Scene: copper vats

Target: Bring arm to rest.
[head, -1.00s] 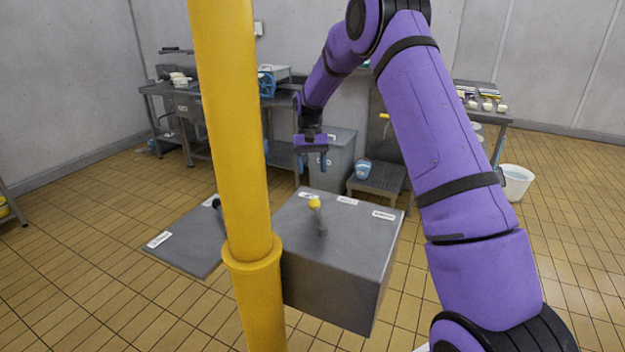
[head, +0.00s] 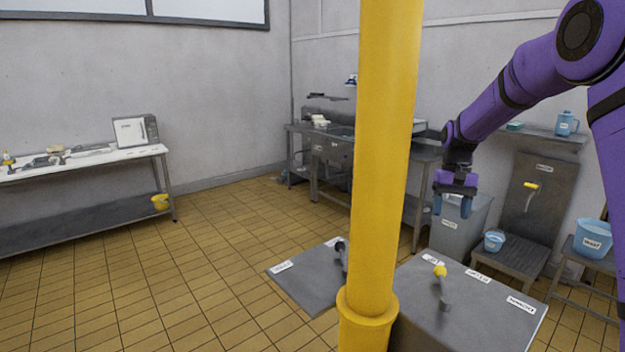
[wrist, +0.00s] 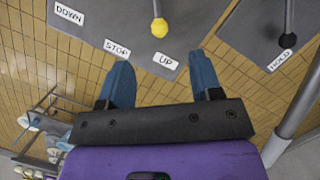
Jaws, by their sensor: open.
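My purple arm comes in from the right in the head view and hangs its gripper (head: 452,204) in the air above and behind the grey control box (head: 470,312). In the wrist view the two blue fingers of my gripper (wrist: 160,85) stand wide apart with nothing between them. The yellow-knobbed lever (head: 440,272) stands on the box, and its yellow knob (wrist: 159,28) shows ahead of the fingers, apart from them. Labels reading DOWN (wrist: 69,12), STOP (wrist: 117,48) and UP (wrist: 166,61) lie around it.
A yellow post (head: 385,150) stands close in front. A black-knobbed lever (head: 341,250) is on a flat grey plate (head: 300,280) to its left, labelled HOLD (wrist: 280,67). Benches and a bucket (head: 593,238) line the walls. The tiled floor at left is clear.

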